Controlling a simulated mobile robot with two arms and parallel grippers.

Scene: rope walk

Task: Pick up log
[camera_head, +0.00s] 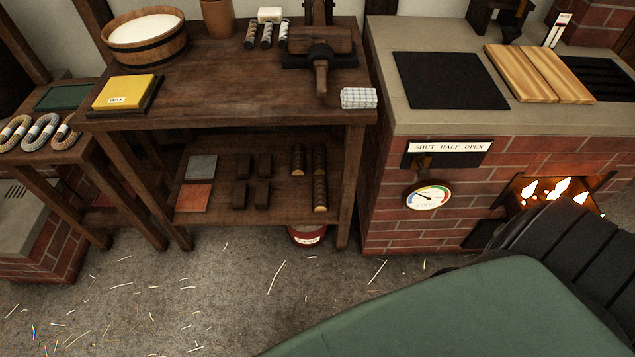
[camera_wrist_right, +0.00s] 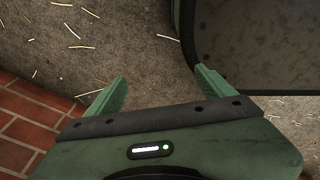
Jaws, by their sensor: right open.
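Short round logs with dark bark and pale cut ends lie on the lower shelf of the wooden bench in the head view. One log (camera_head: 298,160) lies at the left of the group. Another log (camera_head: 320,192) is at the front right, with one more log (camera_head: 319,158) behind it. My right gripper (camera_wrist_right: 161,82) shows only in the right wrist view. Its two green fingers are apart and empty over the straw-strewn floor. No log shows in the wrist view. My left gripper is not in view.
Dark blocks (camera_head: 252,180) and square tiles (camera_head: 198,182) share the lower shelf. A bench leg (camera_head: 346,190) stands right of the logs. A brick stove (camera_head: 405,225) with a lit firebox (camera_head: 545,190) stands to the right. The floor (camera_head: 190,300) before the bench is open.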

